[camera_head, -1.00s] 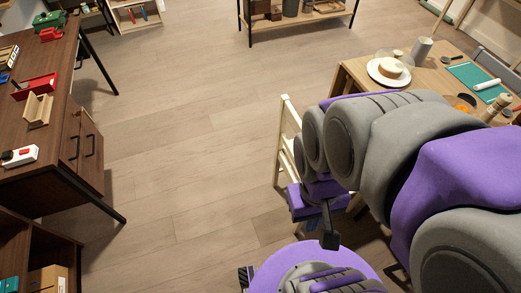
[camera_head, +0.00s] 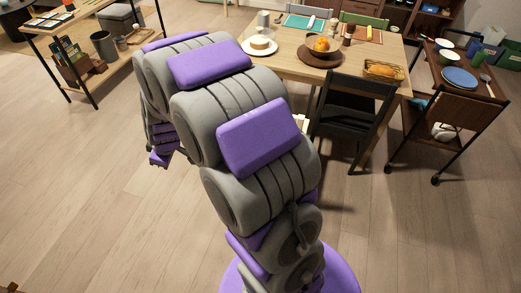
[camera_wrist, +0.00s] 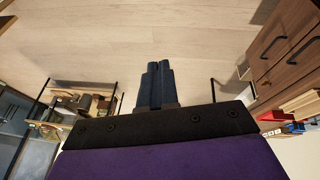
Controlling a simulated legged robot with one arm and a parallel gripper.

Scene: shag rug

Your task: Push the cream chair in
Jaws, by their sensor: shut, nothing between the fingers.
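The cream chair is almost wholly hidden behind my arm in the head view. A small pale patch (camera_head: 304,122) at the arm's right edge, below the table's near side, may be part of it. The wooden dining table (camera_head: 288,66) stands beyond my arm. My gripper (camera_wrist: 157,68) shows in the wrist view with its dark fingers together, empty, above bare floor. In the head view my arm reaches up and left, with its wrist end left of the table; the fingertips are not clear there. I see no contact between gripper and chair.
A black chair (camera_head: 349,112) stands at the table's near right side. A trolley (camera_head: 456,110) with dishes is at the right. A shelf unit (camera_head: 92,92) stands at the back left. The wrist view shows a brown drawer cabinet (camera_wrist: 288,45).

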